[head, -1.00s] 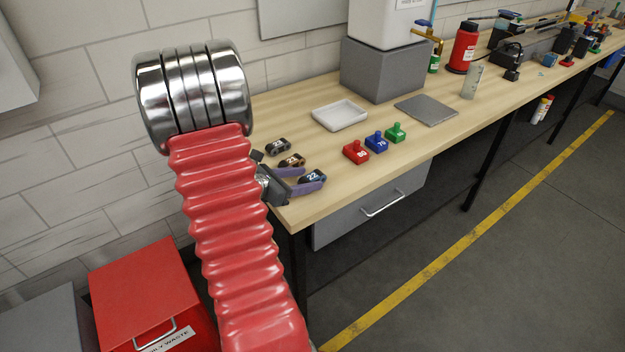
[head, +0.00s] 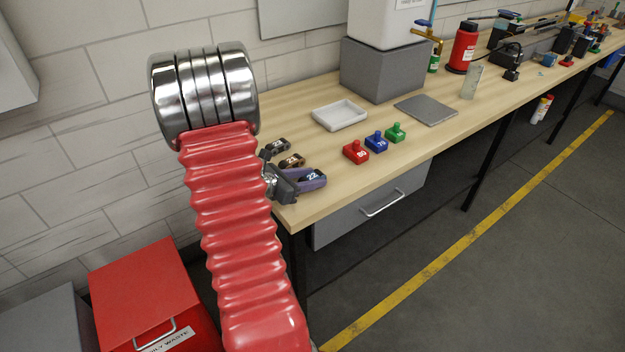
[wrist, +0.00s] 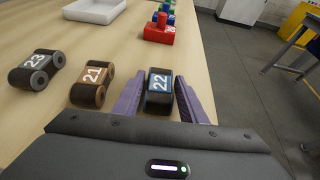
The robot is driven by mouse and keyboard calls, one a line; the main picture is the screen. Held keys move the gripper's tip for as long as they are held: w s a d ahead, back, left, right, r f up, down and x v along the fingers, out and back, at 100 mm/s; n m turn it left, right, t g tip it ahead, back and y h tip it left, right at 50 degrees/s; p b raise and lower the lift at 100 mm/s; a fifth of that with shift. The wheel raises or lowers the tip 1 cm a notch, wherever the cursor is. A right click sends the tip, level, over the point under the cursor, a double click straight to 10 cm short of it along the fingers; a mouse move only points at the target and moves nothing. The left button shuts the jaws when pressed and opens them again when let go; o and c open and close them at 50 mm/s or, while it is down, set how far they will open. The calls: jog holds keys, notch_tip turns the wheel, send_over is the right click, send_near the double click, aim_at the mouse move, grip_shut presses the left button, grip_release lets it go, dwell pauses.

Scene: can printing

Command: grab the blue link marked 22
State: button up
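The blue link marked 22 (wrist: 159,91) lies on the bench near its front edge; it is dark with blue edging. It also shows in the head view (head: 313,176), partly covered by my gripper. My gripper (wrist: 160,82) is open, with one purple finger on each side of link 22. Narrow gaps seem to show between the fingers and the link. In the head view my gripper (head: 308,183) is low at the bench corner, and my red arm hides part of it.
The brown link 21 (wrist: 92,84) lies just left of link 22, close to the left finger. The dark link 23 (wrist: 37,71) is farther left. Red (head: 355,152), blue (head: 376,142) and green (head: 396,132) stamps and a white tray (head: 340,115) stand beyond.

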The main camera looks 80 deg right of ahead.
aim_at(310, 177)
jog(key=c, duration=0.8)
jog(key=shift+o, duration=0.2)
jog(key=shift+r, duration=0.1)
notch_tip(310, 177, up, 10)
jog(key=shift+f, duration=0.1)
dwell(0.6)
